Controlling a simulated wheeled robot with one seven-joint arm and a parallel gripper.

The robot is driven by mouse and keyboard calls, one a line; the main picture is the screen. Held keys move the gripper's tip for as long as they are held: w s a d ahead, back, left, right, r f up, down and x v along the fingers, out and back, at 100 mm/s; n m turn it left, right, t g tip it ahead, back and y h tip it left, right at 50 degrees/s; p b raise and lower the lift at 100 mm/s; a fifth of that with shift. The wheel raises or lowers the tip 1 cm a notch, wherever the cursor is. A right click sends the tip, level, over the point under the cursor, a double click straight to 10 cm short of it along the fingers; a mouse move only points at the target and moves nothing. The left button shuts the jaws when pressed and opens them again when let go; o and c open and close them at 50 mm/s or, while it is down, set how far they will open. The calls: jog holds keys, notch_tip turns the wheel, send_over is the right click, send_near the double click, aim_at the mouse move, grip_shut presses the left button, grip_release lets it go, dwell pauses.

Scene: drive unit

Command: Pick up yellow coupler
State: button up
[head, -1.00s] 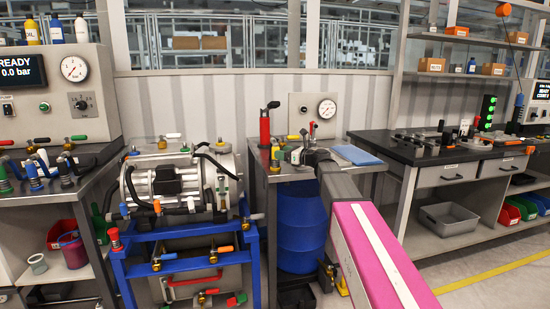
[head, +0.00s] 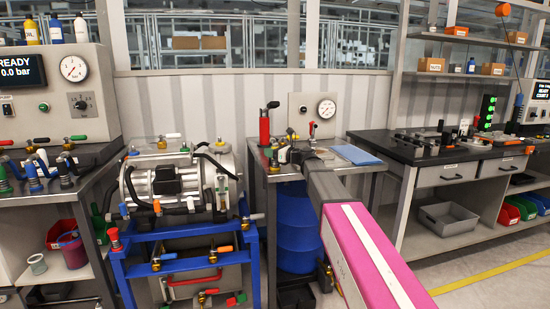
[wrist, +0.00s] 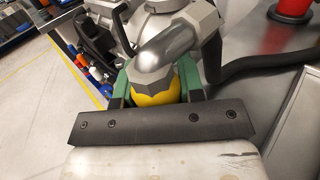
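The yellow coupler (wrist: 157,92) shows in the wrist view as a yellow collar under a rounded grey metal body. My gripper (wrist: 157,84) has its two green fingers on either side of the yellow collar, with little or no gap visible. Whether the fingers press on it cannot be made out, and their tips are partly hidden by the grey body. In the head view my gripper (head: 290,155) is low over the small metal table (head: 325,165), among small fittings. The coupler cannot be told apart there.
A red-bodied upright tool (head: 264,128) stands close behind my gripper; its red base (wrist: 292,8) shows in the wrist view. A black hose (wrist: 255,66) runs right of the coupler. A gauge panel (head: 313,112) stands behind.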

aim_at(276, 142)
jog(key=shift+r, duration=0.1)
jog(key=shift+r, duration=0.5)
jog(key=r, duration=0.3)
jog(key=shift+s+a+r, duration=0.15)
jog(key=shift+s+r, duration=0.05)
jog(key=shift+s, duration=0.05)
jog(key=s+a+r, duration=0.6)
jog(key=s+a, duration=0.1)
jog(key=shift+s+a+r, duration=0.2)
jog(key=shift+s+a, duration=0.2)
jog(key=shift+r, duration=0.75)
jog(key=shift+r, duration=2.3)
